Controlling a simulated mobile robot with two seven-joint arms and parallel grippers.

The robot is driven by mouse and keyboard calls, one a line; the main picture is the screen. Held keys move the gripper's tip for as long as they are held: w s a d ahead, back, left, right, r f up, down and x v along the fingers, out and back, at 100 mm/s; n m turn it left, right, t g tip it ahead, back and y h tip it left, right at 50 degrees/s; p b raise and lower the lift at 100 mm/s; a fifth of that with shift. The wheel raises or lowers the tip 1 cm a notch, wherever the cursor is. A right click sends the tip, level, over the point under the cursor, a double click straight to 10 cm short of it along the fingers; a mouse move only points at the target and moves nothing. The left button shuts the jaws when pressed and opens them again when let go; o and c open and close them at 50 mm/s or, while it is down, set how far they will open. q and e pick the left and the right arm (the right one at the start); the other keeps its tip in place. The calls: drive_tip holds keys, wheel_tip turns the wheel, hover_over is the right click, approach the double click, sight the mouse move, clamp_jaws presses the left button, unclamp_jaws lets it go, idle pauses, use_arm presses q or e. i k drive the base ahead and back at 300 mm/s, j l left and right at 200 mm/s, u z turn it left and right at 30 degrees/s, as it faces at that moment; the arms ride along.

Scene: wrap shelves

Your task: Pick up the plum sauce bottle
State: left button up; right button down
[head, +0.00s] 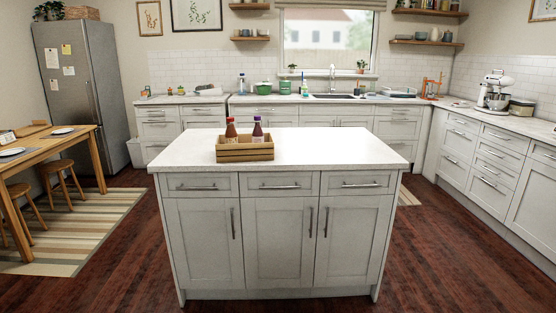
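Two sauce bottles stand upright in a wooden crate (245,152) on the white-topped kitchen island. The right bottle (257,130) has a purple cap and a dark body and looks like the plum sauce. The left bottle (231,130) is reddish brown with a red cap. The crate hides the lower part of both bottles. Neither of my grippers shows in the head view, and the island is some distance ahead of me.
The island top (330,148) is clear apart from the crate. Dark wood floor (100,270) lies open around the island. A dining table (45,145) with stools stands at left, a fridge (85,95) behind it. Counters run along the back and right.

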sight(258, 134)
drive_tip(key=i, duration=0.6)
drive_tip(key=i+j+z, duration=0.15)
drive_tip(key=i, duration=0.4)
